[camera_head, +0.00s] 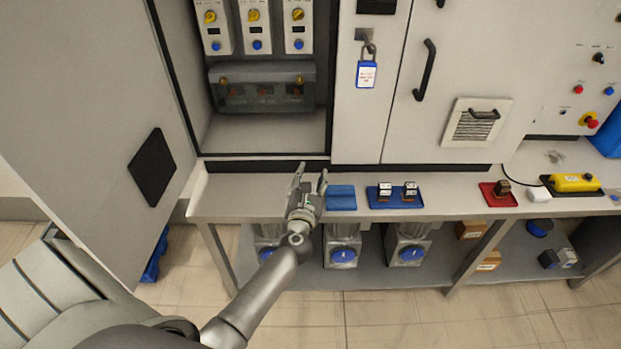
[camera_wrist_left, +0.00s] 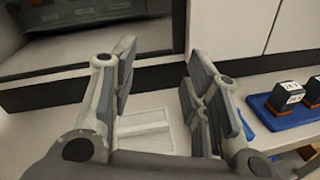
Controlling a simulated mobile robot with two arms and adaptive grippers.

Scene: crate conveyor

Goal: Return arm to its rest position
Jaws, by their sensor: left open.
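My left gripper (camera_head: 311,182) is open and empty above the left part of the bench (camera_head: 245,198), fingers pointing toward the cabinet. In the left wrist view its two fingers (camera_wrist_left: 158,95) stand apart with nothing between them; a pale rectangle shows on the bench top behind them. My left arm reaches in from the lower left of the head view. My right gripper is not in view.
A blue pad (camera_head: 341,198) lies just right of the gripper. Beyond it are a blue tray (camera_head: 381,204) with two dark blocks, a red tray (camera_head: 490,196) and a yellow control box (camera_head: 575,183). The open cabinet door (camera_head: 95,110) stands left of the arm.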

